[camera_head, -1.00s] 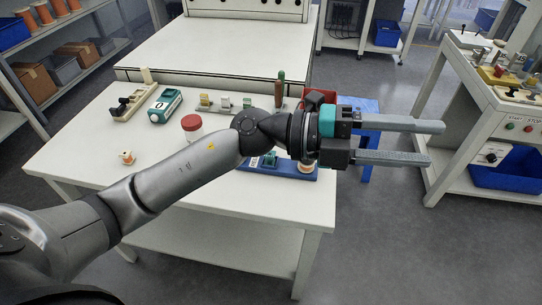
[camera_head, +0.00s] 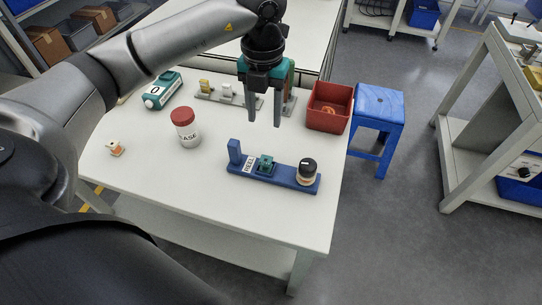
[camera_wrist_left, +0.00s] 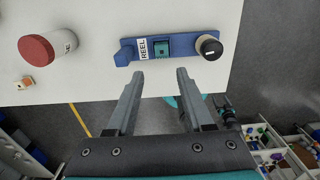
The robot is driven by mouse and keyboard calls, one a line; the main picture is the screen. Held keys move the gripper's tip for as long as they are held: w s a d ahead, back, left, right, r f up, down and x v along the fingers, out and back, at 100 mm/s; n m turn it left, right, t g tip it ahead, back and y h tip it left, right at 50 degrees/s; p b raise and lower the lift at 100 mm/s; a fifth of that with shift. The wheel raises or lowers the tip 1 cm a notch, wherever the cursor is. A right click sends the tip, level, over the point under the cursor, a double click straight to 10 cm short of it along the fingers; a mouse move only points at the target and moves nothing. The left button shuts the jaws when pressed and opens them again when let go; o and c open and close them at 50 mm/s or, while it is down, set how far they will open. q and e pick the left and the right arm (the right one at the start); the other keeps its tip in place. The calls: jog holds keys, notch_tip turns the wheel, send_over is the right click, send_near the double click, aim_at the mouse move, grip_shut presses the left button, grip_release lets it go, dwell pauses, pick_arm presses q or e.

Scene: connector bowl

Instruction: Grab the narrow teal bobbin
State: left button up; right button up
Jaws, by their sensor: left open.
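The narrow teal bobbin (camera_head: 265,164) sits on a blue holder (camera_head: 290,181) on the white table, between a label reading REEL and a black-topped round piece. It also shows in the left wrist view (camera_wrist_left: 163,48), in the same blue holder (camera_wrist_left: 184,41). My left gripper (camera_head: 264,122) is open and empty, pointing down above the table behind the holder. In the left wrist view its fingers (camera_wrist_left: 160,74) are apart, with the bobbin beyond the tips between them. My right gripper is not in view.
The black-topped piece (camera_head: 307,171) stands at the holder's right end. A red-lidded jar (camera_head: 185,128) stands left of it. A red bin (camera_head: 329,107) is at the back right, beside a blue stool (camera_head: 380,104). A small white-and-orange piece (camera_head: 115,149) lies at left.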

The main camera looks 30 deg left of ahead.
pick_arm(q)
jog(key=b, duration=0.1)
send_over(266, 160)
jog(key=f, duration=0.8)
jog(key=shift+a+f, duration=0.1)
jog(key=shift+a, duration=0.1)
jog(key=shift+f, duration=0.65)
notch_tip(266, 160, down, 5)
jog(key=shift+d+r+b, duration=0.15)
jog(key=shift+r+b, duration=0.05)
jog(key=shift+b, duration=0.35)
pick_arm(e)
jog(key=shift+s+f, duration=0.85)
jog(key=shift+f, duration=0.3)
pick_arm(q)
jog(key=shift+c, duration=0.3)
grip_shut()
